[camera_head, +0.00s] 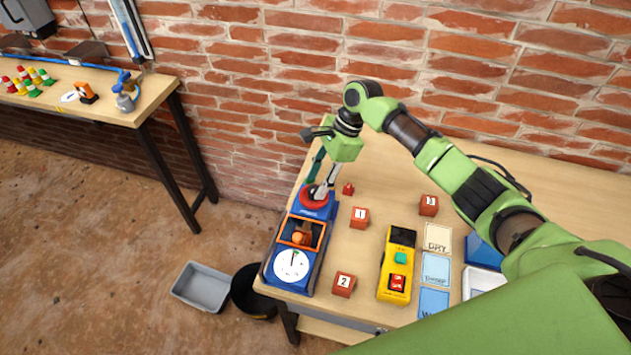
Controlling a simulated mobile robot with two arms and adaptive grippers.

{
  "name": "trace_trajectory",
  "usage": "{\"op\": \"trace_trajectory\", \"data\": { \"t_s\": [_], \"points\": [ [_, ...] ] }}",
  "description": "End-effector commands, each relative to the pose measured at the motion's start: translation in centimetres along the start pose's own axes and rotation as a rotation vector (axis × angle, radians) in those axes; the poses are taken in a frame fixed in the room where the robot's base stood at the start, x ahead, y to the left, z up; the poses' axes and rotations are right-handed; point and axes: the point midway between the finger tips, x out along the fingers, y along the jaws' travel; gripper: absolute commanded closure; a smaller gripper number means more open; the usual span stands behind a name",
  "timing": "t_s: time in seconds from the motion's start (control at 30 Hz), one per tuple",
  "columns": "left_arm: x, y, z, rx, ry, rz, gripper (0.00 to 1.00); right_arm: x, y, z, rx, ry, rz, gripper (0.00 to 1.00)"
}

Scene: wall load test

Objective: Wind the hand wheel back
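The red hand wheel (313,198) sits on top of the far end of a blue tester (323,211) at the table's left side. The tester also has an orange-framed window (302,233) and a white round dial (292,265) with a dark needle. My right gripper (322,187) points down at the wheel from above, its fingertips at or just over the wheel. The fingers partly cover the wheel, and I cannot tell whether they grip it. My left gripper is not in view.
Red blocks numbered 1 (360,217), 2 (344,284) and 3 (429,205) stand on the table, with a small red weight (348,189). A yellow control box (397,265) and labelled cards (436,269) lie right. A grey bin (202,287) and black bucket (252,291) stand on the floor.

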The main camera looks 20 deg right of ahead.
Motion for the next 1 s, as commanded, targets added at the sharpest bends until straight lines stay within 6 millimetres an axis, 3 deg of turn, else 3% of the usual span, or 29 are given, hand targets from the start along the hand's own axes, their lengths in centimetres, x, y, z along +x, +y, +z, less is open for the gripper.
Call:
{"op": "trace_trajectory", "data": {
  "t_s": [0.03, 0.13, 0.47, 0.63, 1.0],
  "points": [
    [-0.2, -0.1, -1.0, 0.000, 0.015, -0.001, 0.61, 0.6, 0.1, 0.1, 0.001, -0.001, 0.002, 0.61],
    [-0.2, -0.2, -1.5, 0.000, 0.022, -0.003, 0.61, 1.4, 0.0, 0.1, 0.000, -0.001, 0.001, 0.61],
    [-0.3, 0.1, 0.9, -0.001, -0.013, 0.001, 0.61, 1.8, 0.0, 0.0, -0.001, 0.000, 0.000, 0.61],
    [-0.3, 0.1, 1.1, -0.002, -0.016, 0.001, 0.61, 1.8, 0.0, 0.0, -0.001, 0.000, 0.000, 0.99],
    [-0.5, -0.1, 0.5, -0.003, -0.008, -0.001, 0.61, 1.7, 0.0, 0.1, -0.029, -0.002, 0.012, 0.99]
  ]
}}
